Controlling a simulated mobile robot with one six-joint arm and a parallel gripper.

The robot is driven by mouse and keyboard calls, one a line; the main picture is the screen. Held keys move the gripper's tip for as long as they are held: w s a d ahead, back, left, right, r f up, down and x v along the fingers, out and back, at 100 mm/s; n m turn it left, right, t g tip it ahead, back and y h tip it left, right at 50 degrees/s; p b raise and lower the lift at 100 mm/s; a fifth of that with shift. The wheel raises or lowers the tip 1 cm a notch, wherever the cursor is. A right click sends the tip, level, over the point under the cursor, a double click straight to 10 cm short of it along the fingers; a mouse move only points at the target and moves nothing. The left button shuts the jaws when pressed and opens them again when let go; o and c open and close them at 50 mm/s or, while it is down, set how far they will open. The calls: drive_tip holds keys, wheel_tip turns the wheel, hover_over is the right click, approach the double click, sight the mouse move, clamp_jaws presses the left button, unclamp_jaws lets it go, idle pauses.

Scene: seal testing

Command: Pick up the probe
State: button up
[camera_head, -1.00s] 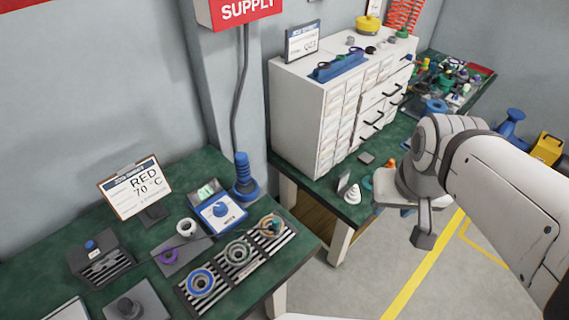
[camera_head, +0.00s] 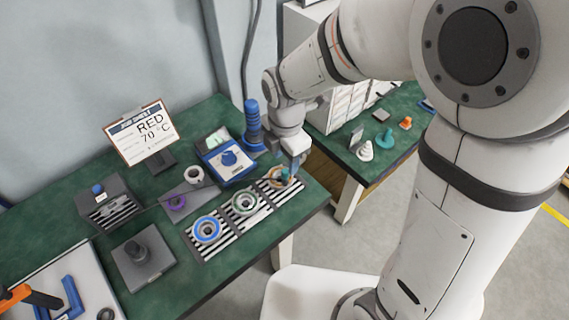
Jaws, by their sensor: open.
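The probe appears to be the small teal-topped piece (camera_head: 285,176) at the right end of the striped tray (camera_head: 228,236), in or beside a tan-orange ring (camera_head: 272,184). My gripper (camera_head: 291,177) points down over that end of the tray, right at the piece, and partly hides it. The jaws are open. I cannot tell whether the fingers are around the probe or just above it.
A blue ring (camera_head: 207,229) and a grey-green ring (camera_head: 245,201) lie on the same tray. Behind stand a blue-and-white meter (camera_head: 226,157), a blue column (camera_head: 253,124) and a clipboard sign (camera_head: 140,134). A grey block with a knob (camera_head: 143,256) stands left.

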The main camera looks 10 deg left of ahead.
sight(285, 171)
drive_tip(key=shift+s+a+f+n, duration=0.1)
drive_tip(key=shift+a+f+n, duration=0.25)
drive_tip(key=shift+f+n, duration=0.1)
drive_tip(key=shift+f, duration=0.4)
drive_tip(key=f, duration=0.6)
drive_tip(key=shift+d+f+p, duration=0.3)
drive_tip(key=shift+f+p, duration=0.05)
drive_tip(key=shift+p, duration=0.05)
drive_tip(key=shift+c, duration=0.2)
clamp_jaws()
